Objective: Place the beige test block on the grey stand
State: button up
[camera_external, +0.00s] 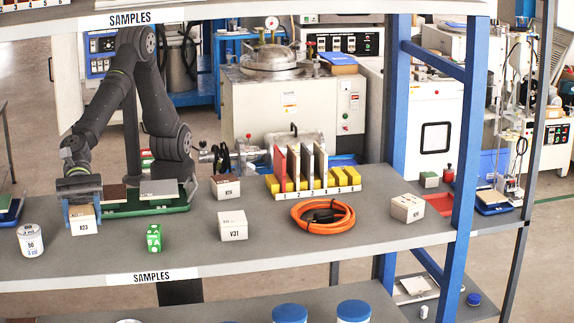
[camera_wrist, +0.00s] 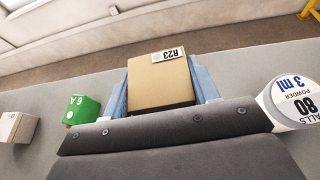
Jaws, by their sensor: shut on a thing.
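The beige test block (camera_external: 83,226), labelled R23, is at the shelf's left front. My gripper (camera_external: 82,207) points down with its blue fingers on both sides of the block, shut on it. In the wrist view the block (camera_wrist: 158,82) sits between the blue fingers (camera_wrist: 160,95), label at its far edge. I cannot tell whether its base touches the shelf. A light grey plate (camera_external: 159,187) lies on a green tray (camera_external: 143,209) just right of the gripper, beside a brown plate; it may be the grey stand, but I cannot be sure.
A white jar (camera_external: 30,240) stands close left of the block, a green block (camera_external: 154,238) to its right. Block V31 (camera_external: 233,226), an orange cable coil (camera_external: 318,216) and a yellow rack (camera_external: 314,182) of upright tiles are farther right. Some shelf between them is clear.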

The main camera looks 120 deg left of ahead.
aim_at(88, 252)
jog(key=shift+f, duration=2.75)
jog(key=shift+f, duration=0.15)
jog(key=o, duration=1.2)
jog(key=shift+f, duration=0.1)
jog(key=shift+o, duration=0.2)
jog(key=shift+s, duration=0.1)
jog(key=shift+o, duration=0.4)
jog(key=v, duration=1.7)
jog(key=shift+a, duration=0.25)
